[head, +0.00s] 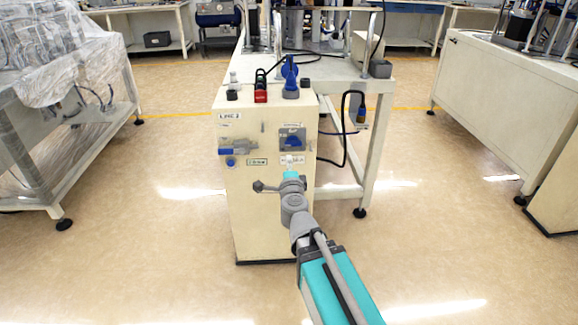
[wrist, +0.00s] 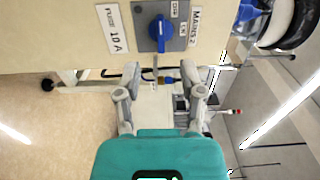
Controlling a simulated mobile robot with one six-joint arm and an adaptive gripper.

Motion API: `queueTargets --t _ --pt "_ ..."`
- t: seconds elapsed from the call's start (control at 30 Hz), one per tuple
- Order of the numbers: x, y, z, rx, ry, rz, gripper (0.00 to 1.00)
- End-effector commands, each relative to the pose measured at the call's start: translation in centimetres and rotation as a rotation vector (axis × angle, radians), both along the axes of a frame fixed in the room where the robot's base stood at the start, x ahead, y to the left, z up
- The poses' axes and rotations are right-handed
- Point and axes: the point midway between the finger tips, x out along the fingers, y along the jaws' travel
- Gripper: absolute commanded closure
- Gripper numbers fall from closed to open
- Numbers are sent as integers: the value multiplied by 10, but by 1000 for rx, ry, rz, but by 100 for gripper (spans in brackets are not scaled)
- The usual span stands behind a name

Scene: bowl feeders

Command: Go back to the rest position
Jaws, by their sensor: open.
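My gripper (head: 289,161) is in front of the beige control cabinet (head: 250,220) in the head view, close to its front panel and just below a blue rotary switch (head: 291,139). In the wrist view my gripper (wrist: 163,78) has its two grey fingers spread wide apart, with nothing held between them. The blue rotary switch (wrist: 160,33) on its grey plate shows beyond the fingertips. I cannot tell whether a fingertip touches the panel.
A white-framed table (head: 345,70) adjoins the cabinet. Blue and red parts stand on the cabinet top. A plastic-covered bench (head: 70,80) is at left, a white bench (head: 500,85) at right. Open floor (head: 170,230) lies on both sides. A black cable (head: 345,130) hangs beside the cabinet.

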Motion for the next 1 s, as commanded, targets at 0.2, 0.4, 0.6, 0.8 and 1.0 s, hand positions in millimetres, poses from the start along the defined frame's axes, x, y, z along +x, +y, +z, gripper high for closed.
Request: queueTargets --t 0.2,0.4,0.6,0.8,1.0 --pt "0 2 1 -15 -4 16 49" --pt "0 12 7 -112 -18 113 49" --pt "-5 30 5 -301 -12 298 49" --pt "-19 43 -16 -521 56 508 49" --pt "-40 40 -49 -729 187 703 49"
